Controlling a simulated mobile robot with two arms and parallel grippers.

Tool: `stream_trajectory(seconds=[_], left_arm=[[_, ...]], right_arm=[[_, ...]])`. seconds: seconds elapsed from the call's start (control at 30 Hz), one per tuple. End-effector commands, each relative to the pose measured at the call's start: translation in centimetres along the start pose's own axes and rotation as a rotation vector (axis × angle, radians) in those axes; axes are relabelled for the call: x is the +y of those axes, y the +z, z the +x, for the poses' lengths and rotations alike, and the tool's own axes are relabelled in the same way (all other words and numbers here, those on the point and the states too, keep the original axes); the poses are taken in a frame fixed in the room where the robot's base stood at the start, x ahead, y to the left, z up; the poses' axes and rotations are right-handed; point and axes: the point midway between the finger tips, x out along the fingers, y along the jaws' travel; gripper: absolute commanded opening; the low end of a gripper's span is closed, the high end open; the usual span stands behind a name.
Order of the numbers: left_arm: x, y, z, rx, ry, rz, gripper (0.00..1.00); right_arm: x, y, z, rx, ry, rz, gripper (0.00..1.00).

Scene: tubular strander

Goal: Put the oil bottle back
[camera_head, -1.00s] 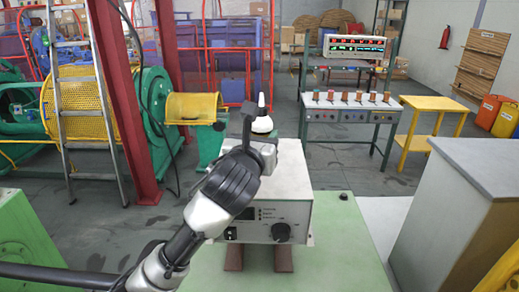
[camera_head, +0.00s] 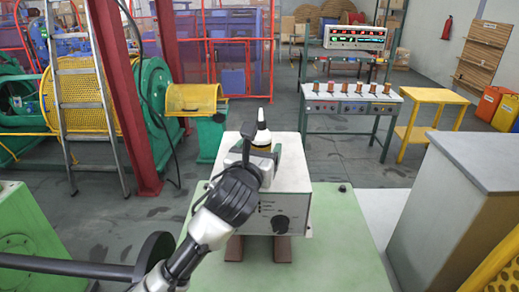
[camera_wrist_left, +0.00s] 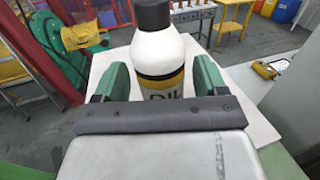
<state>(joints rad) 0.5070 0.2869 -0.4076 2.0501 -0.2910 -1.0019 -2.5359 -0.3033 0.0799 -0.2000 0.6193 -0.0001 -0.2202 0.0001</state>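The oil bottle (camera_head: 262,138) has a white body, a dark cap and a yellow label band. It is upright over the top of the white instrument box (camera_head: 290,170). The bottle (camera_wrist_left: 158,55) also shows close up in the left wrist view; its base is hidden. My left gripper (camera_wrist_left: 162,82) has its two green fingers on either side of the bottle, with narrow gaps showing between fingers and bottle. In the head view, the left gripper (camera_head: 262,156) reaches the bottle from the front. My right gripper is not in view.
The box stands on a green surface (camera_head: 335,225). A grey cabinet (camera_head: 480,165) is to the right. Behind are a bench with several copper spools (camera_head: 350,105) and a yellow table (camera_head: 430,96). A red post (camera_head: 115,80) and ladder (camera_head: 85,105) stand left.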

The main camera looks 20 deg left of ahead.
Motion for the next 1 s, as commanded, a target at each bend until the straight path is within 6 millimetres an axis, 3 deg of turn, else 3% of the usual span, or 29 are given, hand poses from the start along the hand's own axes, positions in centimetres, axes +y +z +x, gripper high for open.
stream_trajectory(seconds=[0.37, 0.8, 1.0], left_arm=[[0.0, 0.2, -0.4, -0.003, -0.001, 0.001, 0.72], [0.0, 0.0, -8.5, -0.005, -0.003, 0.001, 0.72], [0.0, 0.2, -11.2, -0.003, -0.001, 0.001, 0.72]], right_arm=[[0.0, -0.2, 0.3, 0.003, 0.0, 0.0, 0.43], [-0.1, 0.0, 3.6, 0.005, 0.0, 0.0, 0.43], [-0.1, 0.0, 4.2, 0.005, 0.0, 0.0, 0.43]])
